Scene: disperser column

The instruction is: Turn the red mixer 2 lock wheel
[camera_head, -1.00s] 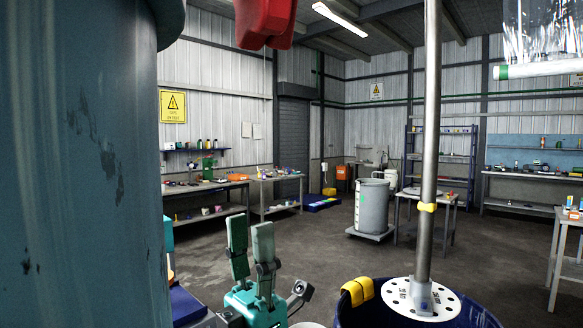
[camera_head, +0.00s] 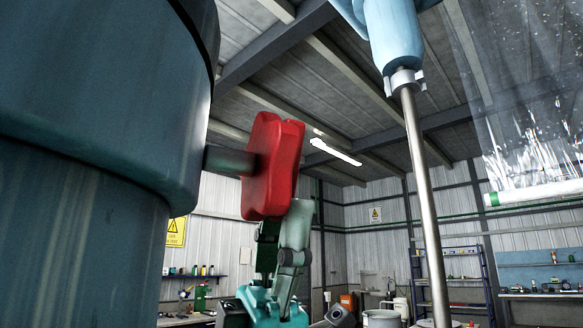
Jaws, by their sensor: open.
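The red lock wheel (camera_head: 272,165) sits on a short shaft (camera_head: 230,161) that sticks out from the right side of the big blue-grey column (camera_head: 90,180). It is lobed and shows nearly edge-on, left of the picture's middle. My gripper (camera_head: 284,225) is just below the wheel, pointing up, with its teal body lower down. Its fingers are open. The right finger's tip overlaps the wheel's lower right edge in the picture, and the other finger's tip is hidden by the wheel. I cannot tell whether they touch it.
A steel mixer shaft (camera_head: 425,190) hangs from a light blue head (camera_head: 393,38) to the right. A clear plastic sheet (camera_head: 525,100) hangs at the far right. Shelves (camera_head: 450,270) and benches stand far behind. The air between wheel and shaft is free.

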